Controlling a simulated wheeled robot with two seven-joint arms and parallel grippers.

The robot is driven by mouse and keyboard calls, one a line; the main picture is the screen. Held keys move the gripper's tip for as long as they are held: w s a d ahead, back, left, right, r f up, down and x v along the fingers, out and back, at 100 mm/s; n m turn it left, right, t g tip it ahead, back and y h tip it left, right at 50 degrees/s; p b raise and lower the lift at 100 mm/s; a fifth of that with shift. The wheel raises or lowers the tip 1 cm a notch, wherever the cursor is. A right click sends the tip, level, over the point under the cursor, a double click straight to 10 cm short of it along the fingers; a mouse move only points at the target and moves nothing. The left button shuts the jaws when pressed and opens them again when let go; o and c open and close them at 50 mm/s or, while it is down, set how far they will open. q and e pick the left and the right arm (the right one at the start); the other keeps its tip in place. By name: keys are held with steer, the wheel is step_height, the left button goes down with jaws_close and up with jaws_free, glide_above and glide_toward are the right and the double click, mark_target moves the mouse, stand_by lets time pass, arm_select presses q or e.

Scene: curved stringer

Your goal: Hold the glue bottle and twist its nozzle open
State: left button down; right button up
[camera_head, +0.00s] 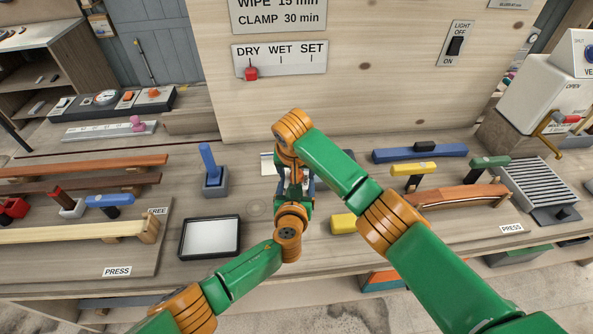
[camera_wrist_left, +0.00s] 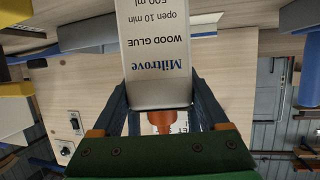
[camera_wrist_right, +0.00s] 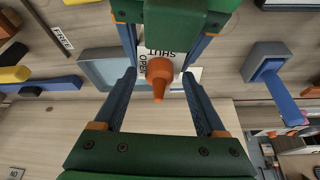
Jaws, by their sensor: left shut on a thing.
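The white glue bottle (camera_wrist_left: 156,60), labelled WOOD GLUE, is held between the two fingers of my left gripper (camera_wrist_left: 160,95) in the left wrist view. Its orange nozzle (camera_wrist_right: 159,75) shows in the right wrist view, beside a white OPEN/SHUT label (camera_wrist_right: 160,50). The nozzle also shows partly in the left wrist view (camera_wrist_left: 162,121). My right gripper (camera_wrist_right: 159,77) is open, with a finger on each side of the nozzle and visible gaps between. In the head view both grippers meet mid-bench, and my arms hide most of the bottle.
A black-framed tray (camera_head: 210,238) lies left of my grippers. A blue-handled tool in a grey holder (camera_head: 215,180) stands behind it. Clamps and a curved wooden strip (camera_head: 460,195) lie to the right. A panel with a DRY/WET/SET sign (camera_head: 280,57) rises behind.

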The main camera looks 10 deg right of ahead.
steer(key=v, duration=1.2)
arm_select(q)
jaws_free()
steer(key=shift+v, duration=2.5)
